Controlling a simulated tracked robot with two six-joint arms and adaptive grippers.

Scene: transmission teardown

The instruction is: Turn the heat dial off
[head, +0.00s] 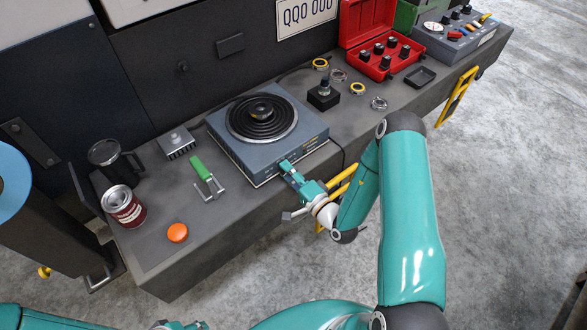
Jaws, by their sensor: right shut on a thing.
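Left of the hot plate are a green-handled tool (202,170), a red can (125,208), a glass jug (113,160), a finned block (176,143) and an orange disc (177,233). To the right are rings, a black block (323,98) and an open red case (372,62). Yellow handles stick out from the bench front.

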